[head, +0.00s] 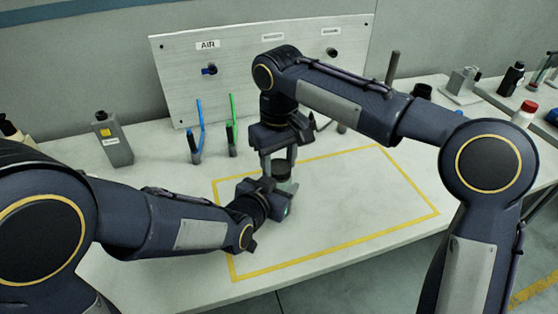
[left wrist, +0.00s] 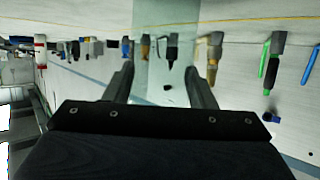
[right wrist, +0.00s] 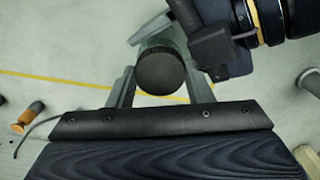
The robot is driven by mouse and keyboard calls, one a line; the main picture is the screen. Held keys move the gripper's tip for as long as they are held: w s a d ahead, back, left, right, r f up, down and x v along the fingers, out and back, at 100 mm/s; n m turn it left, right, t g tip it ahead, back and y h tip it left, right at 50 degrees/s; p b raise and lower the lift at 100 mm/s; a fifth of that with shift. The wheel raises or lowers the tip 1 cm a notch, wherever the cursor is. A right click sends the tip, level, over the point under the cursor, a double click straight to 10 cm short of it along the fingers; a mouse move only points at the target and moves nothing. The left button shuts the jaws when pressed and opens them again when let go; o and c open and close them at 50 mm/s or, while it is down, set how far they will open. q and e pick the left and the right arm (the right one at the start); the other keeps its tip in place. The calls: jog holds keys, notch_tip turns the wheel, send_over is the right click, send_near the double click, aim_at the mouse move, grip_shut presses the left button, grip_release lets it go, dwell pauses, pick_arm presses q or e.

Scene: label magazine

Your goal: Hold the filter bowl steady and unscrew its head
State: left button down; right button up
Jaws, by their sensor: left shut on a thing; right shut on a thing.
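The filter stands upright over the table, with its dark round head (head: 283,167) on top and its bowl (head: 288,186) below. My right gripper (head: 279,160) comes from above and is shut on the head; in the right wrist view the knurled head (right wrist: 161,70) sits between its fingers. My left gripper (head: 277,190) comes from the left, low down, and is shut on the bowl. In the left wrist view the bowl (left wrist: 166,45) is pale and see-through between the fingers. The thread between head and bowl is too small to judge.
A yellow taped rectangle (head: 334,248) surrounds the filter, with clear table to its right. Behind stand an upright grey panel (head: 245,70) marked AIR, blue (head: 197,140) and green (head: 232,138) tools in holders, and a grey can (head: 114,140). Bottles stand at the far right.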

jog(key=o, duration=1.1)
jog(key=shift+s+a, duration=0.1)
jog(key=shift+s+a, duration=0.1)
jog(key=shift+r, duration=0.1)
